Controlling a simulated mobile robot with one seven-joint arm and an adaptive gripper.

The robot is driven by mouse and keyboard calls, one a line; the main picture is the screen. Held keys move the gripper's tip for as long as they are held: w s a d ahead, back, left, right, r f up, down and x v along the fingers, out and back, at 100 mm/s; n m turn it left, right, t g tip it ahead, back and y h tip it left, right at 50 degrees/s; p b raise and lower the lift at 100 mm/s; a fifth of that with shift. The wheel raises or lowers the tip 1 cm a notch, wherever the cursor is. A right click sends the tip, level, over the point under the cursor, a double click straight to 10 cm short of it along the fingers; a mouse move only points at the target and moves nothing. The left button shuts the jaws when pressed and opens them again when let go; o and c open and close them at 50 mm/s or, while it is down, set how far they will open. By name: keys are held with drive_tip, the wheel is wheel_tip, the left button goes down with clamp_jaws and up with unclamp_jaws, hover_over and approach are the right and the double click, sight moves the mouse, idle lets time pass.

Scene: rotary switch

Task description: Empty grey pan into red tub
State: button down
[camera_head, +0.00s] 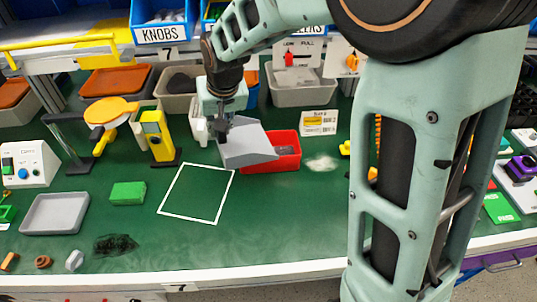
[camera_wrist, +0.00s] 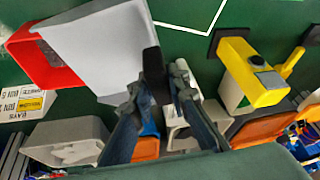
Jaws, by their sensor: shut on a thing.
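The grey pan (camera_head: 248,144) is in my gripper (camera_head: 224,124), raised and tilted down to the right, its lower edge over the red tub (camera_head: 287,163). I see no contents on the pan's visible surface. The red tub stands on the green table, and the pan hides its left part. In the wrist view the pan (camera_wrist: 98,48) slants across the tub (camera_wrist: 38,58), covering much of it. My fingers close on the pan's near edge or handle; the exact grip is partly hidden. The tub's inside is mostly hidden.
A pale pile (camera_head: 322,162) lies on the table right of the tub. A yellow device (camera_head: 158,136) stands left of my gripper. A white outlined square (camera_head: 197,193) lies in front, empty. A green block (camera_head: 127,193), a grey tray (camera_head: 54,213) and a dark pile (camera_head: 115,245) are farther left.

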drive_tip(key=shift+a+f+h, duration=0.25)
drive_tip(key=shift+f+h, duration=0.05)
drive_tip(key=shift+f, duration=0.05)
drive_tip(key=shift+r, duration=0.1)
drive_tip(key=shift+r+p, duration=0.9)
drive_tip(key=shift+r, duration=0.6)
drive_tip(key=shift+s, duration=0.15)
